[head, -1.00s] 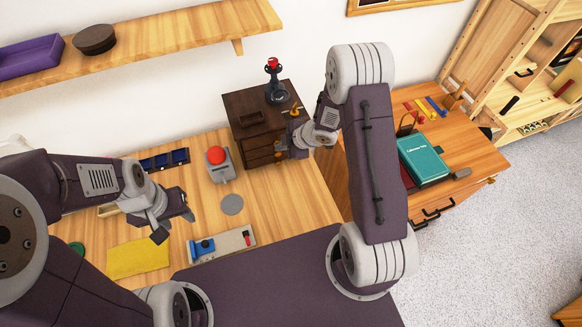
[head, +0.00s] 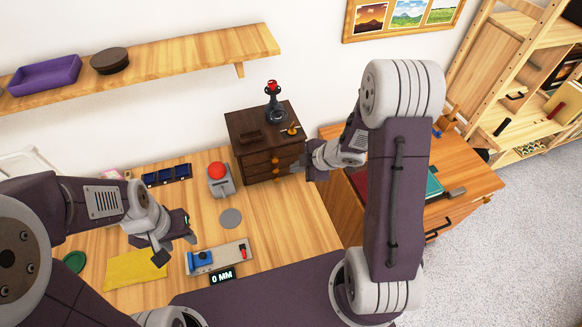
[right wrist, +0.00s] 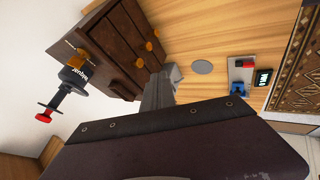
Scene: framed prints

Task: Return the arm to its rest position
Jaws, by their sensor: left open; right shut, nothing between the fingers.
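My right arm reaches in from the right in the head view. Its gripper (head: 308,170) is shut and empty, beside the right side of a small dark-brown drawer cabinet (head: 246,124). In the right wrist view the narrow grey shut fingers (right wrist: 160,90) point towards the cabinet (right wrist: 120,42), with nothing visible between them. Whether they touch the cabinet is unclear. My left gripper (head: 176,240) is open and empty above the left part of the wooden table, near a yellow cloth (head: 135,270).
A red-topped dark bottle (head: 274,104) stands on the cabinet. A wall shelf (head: 185,58) is above. A teal book (head: 434,184) is partly hidden by my right arm.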

